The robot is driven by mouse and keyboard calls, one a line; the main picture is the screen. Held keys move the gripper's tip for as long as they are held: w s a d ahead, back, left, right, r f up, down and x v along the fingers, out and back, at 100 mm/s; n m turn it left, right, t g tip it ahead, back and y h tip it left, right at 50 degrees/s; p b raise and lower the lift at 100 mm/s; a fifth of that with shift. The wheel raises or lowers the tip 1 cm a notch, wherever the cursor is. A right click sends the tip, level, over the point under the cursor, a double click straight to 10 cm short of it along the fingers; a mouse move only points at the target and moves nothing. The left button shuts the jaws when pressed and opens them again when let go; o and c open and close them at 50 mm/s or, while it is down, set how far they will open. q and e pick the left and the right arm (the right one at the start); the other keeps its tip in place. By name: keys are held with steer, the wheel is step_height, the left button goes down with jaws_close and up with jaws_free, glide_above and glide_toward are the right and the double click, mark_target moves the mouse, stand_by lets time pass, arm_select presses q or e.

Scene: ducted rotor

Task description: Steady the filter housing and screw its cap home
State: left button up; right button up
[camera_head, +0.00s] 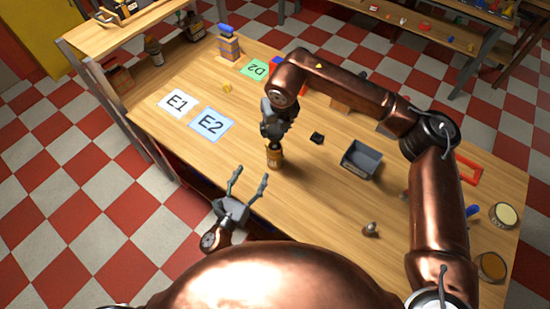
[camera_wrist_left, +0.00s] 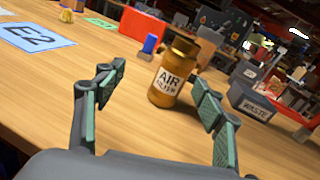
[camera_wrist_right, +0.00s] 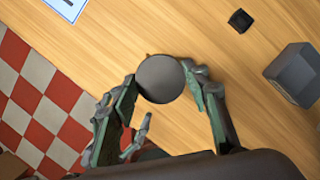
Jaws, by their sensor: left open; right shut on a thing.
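The filter housing (camera_head: 275,159) is an amber cylinder standing upright near the table's front edge. In the left wrist view the housing (camera_wrist_left: 168,84) shows a white label reading AIR. My right gripper (camera_head: 273,137) points down directly above it. In the right wrist view my right gripper (camera_wrist_right: 160,82) is shut on a round grey cap (camera_wrist_right: 160,79), which hides the housing below. Whether the cap touches the housing, I cannot tell. My left gripper (camera_head: 251,173) is open and empty, low in front of the housing. Its fingers (camera_wrist_left: 152,84) point towards the housing, which stands beyond their tips.
A grey bin (camera_head: 361,160) marked WASTE stands right of the housing, with a small black block (camera_head: 317,138) nearby. Cards E1 (camera_head: 178,103) and E2 (camera_head: 212,124) lie to the left. A small knob-like part (camera_head: 370,229) lies at the front right. Table around the housing is clear.

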mark_target(271, 158)
arm_select(q)
steer(key=d+m, duration=0.1)
steer(key=d+m+h, duration=0.1)
steer(key=shift+s+d+f+m+g, duration=0.1)
steer(key=shift+s+d+m+g, duration=0.2)
steer(key=shift+s+d, duration=0.05)
arm_select(e)
steer(key=shift+a, duration=0.15)
arm_select(q)
steer(key=x, duration=1.2)
jaws_close()
arm_select(e)
steer(key=shift+f, duration=2.5)
